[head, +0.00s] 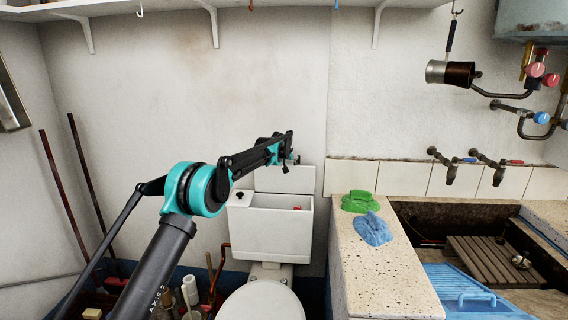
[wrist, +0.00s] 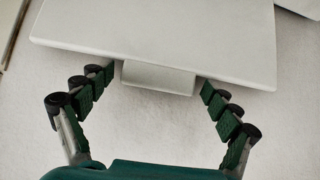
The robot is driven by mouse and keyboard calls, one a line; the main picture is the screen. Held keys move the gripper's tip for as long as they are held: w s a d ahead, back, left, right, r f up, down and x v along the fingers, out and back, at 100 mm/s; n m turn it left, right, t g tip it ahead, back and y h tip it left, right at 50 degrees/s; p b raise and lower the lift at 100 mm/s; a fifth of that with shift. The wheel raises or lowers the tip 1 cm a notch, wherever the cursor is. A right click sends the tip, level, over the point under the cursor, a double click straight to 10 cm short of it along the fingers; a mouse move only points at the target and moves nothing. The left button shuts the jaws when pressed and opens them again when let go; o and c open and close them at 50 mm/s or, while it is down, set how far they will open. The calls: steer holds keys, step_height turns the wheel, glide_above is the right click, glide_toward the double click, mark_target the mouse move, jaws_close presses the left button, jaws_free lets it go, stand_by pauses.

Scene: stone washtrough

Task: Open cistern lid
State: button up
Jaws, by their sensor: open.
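The white cistern (head: 270,228) stands behind the toilet bowl, and its top is open, with a small red part showing inside. Its white lid (head: 283,181) stands raised at the back, close to the wall. In the wrist view the lid (wrist: 160,35) is a flat white panel with a short block-like tab (wrist: 158,77) at its edge. My gripper (head: 291,160) is by the lid's upper edge. In the wrist view my gripper (wrist: 158,84) is open, with its fingertips spread on either side of the tab and apart from it. Contact with the lid's edge cannot be told.
A speckled stone counter (head: 375,275) stands right of the cistern, holding a green cloth (head: 360,201) and a blue cloth (head: 373,229). A stone trough (head: 440,215) lies beyond. A shelf (head: 270,4) runs overhead. Clutter fills the floor at left.

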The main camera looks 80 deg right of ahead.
steer(key=v, duration=1.2)
stand_by(0.5)
